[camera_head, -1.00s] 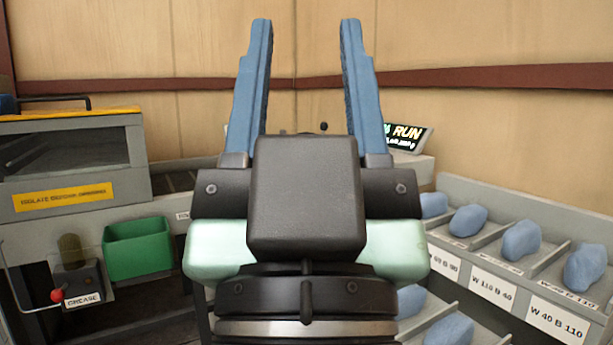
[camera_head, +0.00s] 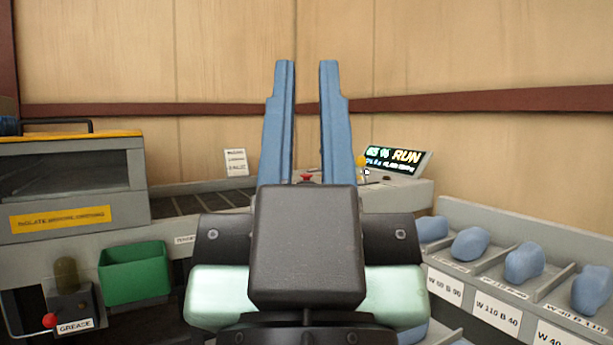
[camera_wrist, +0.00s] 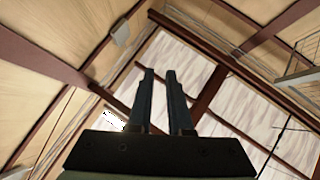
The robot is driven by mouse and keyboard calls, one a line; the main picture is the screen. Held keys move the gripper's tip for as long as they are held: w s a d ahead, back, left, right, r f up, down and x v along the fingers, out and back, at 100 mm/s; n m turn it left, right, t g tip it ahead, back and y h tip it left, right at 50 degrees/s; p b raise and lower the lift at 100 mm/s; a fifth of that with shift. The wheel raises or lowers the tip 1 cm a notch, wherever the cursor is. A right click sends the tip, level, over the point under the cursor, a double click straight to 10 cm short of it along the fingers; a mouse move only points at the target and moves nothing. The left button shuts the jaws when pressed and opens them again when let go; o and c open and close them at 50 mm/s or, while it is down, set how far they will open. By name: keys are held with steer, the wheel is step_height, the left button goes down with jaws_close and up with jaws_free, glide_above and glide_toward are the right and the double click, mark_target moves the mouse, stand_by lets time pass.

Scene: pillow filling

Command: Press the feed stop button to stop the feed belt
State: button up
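A small red button (camera_head: 307,178) shows between my gripper's fingers in the head view, on the grey console behind them. Its lower part is hidden by my gripper, and no label on it can be read. The dark slatted belt (camera_head: 190,204) runs behind and left of my gripper. My gripper (camera_head: 306,62) points upward in front of the console, its two blue fingers partly apart with nothing between them. In the wrist view the fingers (camera_wrist: 159,72) also show a narrow empty gap.
A grey bin rack (camera_head: 480,290) with blue lumps stands at right. A green bin (camera_head: 134,272), a grease holder with a red knob (camera_head: 50,320), and a yellow-topped guarded box (camera_head: 75,180) are at left. A yellow part (camera_head: 362,162) stands by the display. A wooden wall closes the back.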

jaws_close()
stand_by(0.7)
stand_by(0.6)
step_height(320, 180, up, 30)
steer(key=p, duration=3)
steer(key=shift+r, duration=0.25)
steer(key=shift+a, duration=0.1)
